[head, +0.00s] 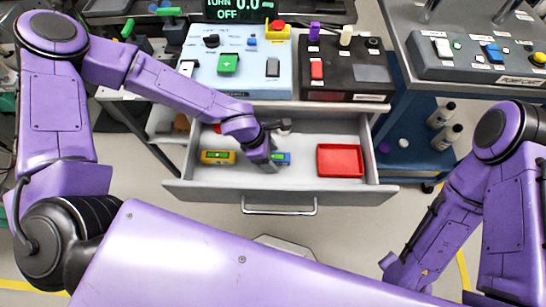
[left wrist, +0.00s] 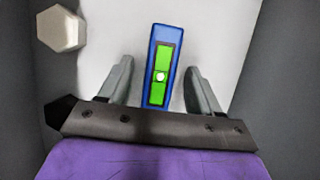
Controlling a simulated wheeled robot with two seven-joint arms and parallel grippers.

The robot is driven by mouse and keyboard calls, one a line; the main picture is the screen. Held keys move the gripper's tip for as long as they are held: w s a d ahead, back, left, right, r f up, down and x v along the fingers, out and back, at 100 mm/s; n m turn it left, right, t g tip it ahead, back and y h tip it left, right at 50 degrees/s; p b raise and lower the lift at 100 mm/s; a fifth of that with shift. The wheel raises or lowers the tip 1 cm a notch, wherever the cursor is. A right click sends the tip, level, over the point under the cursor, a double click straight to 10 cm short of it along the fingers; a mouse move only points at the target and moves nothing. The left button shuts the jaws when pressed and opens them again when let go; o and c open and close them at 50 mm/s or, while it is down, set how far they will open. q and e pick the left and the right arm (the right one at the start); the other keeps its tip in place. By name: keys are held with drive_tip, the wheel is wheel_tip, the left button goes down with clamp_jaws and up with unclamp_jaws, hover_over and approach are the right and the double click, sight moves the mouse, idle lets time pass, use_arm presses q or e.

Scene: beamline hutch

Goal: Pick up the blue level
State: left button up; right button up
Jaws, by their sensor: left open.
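The blue level (head: 284,158) lies in the open drawer (head: 232,188), partly covered by my left gripper in the head view. My left gripper (head: 271,157) is open and reaches down into the drawer. In the left wrist view the blue level (left wrist: 153,94), with a green face and a white dot, lies lengthwise between the two open fingers (left wrist: 158,84), with a gap on each side. My right arm shows at the right of the head view, but its gripper does not show.
A yellow level (head: 217,157) lies left in the drawer, and a red tray (head: 340,161) sits right. A pale hexagonal object (left wrist: 60,29) lies near the blue level in the left wrist view. Control boxes (head: 345,72) stand on the bench above the drawer.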

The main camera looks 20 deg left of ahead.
use_arm(q)
drive_tip(key=shift+f, duration=0.2)
drive_tip(key=c, duration=1.1)
drive_tip(key=shift+c, duration=0.2)
